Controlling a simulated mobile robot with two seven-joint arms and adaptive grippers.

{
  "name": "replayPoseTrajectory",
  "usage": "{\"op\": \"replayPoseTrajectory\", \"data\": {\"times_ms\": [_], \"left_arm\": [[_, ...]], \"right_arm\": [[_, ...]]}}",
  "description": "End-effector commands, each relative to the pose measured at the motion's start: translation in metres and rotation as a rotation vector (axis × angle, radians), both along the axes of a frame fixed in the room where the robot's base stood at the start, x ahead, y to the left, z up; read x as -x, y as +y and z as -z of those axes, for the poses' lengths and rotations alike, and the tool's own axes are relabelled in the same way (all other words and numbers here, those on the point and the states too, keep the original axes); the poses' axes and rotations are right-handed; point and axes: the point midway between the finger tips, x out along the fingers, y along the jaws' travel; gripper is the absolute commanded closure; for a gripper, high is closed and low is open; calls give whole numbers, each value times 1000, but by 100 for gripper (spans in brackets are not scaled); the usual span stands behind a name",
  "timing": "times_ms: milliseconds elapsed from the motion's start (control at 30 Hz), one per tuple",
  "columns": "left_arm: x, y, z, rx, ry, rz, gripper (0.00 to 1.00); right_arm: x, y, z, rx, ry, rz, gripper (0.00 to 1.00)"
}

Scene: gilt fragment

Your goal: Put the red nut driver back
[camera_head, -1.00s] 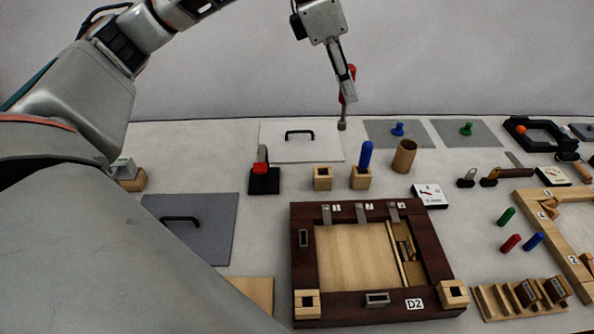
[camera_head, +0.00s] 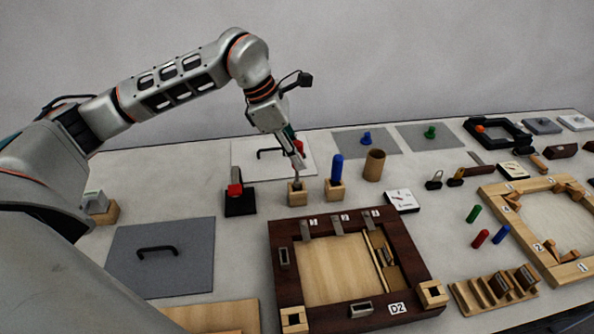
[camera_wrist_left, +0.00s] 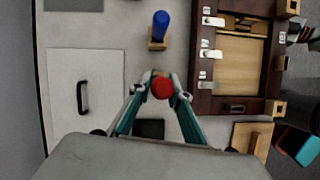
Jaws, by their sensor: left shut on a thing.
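The red nut driver (camera_head: 299,147) is held upright, slightly tilted, in my left gripper (camera_head: 295,152). The gripper is shut on its red handle, which shows end-on between the fingers in the left wrist view (camera_wrist_left: 162,88). Its shaft points down to a small wooden block (camera_head: 297,195). The lower end is at the top of that block; I cannot tell how far it is inside the hole. A blue-handled driver (camera_head: 337,168) stands upright in a matching block (camera_head: 334,191) just to the right. My right gripper is not in view.
A black stand with a red part (camera_head: 236,193) is close on the left. A wooden cup (camera_head: 374,165) stands to the right. A white panel with a black handle (camera_head: 250,168) lies behind. A dark wooden frame (camera_head: 283,285) lies in front.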

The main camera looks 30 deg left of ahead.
Motion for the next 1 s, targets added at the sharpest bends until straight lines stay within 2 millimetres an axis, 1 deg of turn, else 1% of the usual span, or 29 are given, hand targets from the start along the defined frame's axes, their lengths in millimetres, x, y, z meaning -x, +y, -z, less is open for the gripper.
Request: {"op": "replayPoseTrajectory", "data": {"times_ms": [33, 267, 500, 767, 900, 933, 967, 1000], "left_arm": [[0, 0, 6, 1, 2, 0, 100], [0, 0, 21, 1, 2, 0, 100], [0, 0, 50, 0, 1, 0, 100], [0, 0, 52, 1, 0, 0, 100], [0, 0, 56, 0, -1, 0, 100], [0, 0, 55, 1, 0, 0, 74], [0, 0, 55, 1, 0, 0, 66], [0, 0, 55, 1, 0, 0, 65]], "right_arm": [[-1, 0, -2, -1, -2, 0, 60], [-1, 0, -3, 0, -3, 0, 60], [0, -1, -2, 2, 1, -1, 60], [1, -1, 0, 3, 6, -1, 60], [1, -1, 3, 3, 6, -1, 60], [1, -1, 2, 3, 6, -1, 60], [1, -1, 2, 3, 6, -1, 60], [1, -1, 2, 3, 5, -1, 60]]}}
